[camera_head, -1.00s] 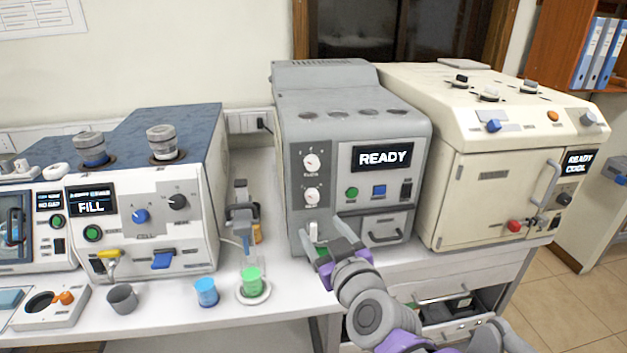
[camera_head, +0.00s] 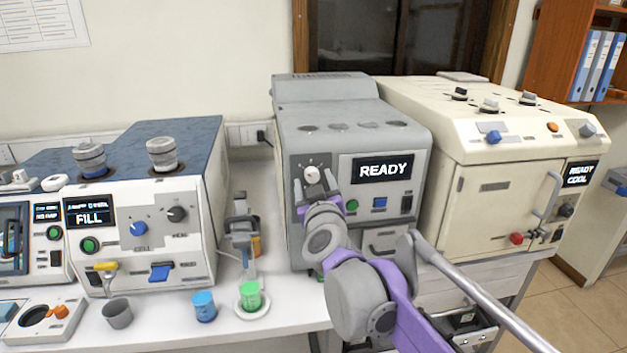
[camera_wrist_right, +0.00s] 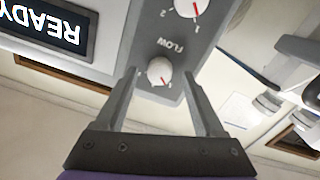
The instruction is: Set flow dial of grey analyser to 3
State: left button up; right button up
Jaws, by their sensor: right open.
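The grey analyser (camera_head: 352,127) stands mid-bench, its screen reading READY. Its white flow dial (camera_head: 312,175) is the upper of two on the dark left panel. In the wrist view, which is turned upside down, the flow dial (camera_wrist_right: 160,71) has a red pointer mark toward the picture's lower right and the word FLOW beside it; its small numbers are hard to read. My right gripper (camera_head: 317,184) is open in front of the panel. Its fingers (camera_wrist_right: 159,72) appear on either side of the flow dial, with gaps. The lower dial (camera_wrist_right: 187,8) is hidden behind the gripper in the head view. My left gripper is out of view.
A green button (camera_head: 352,206) and blue button (camera_head: 379,203) sit right of the dials. A cream machine (camera_head: 495,195) stands close on the right. Left are a FILL machine (camera_head: 137,215), a blue cup (camera_head: 204,306) and a green cup (camera_head: 250,295).

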jog(key=shift+w, duration=0.45)
jog(key=shift+c, duration=0.2)
grip_shut()
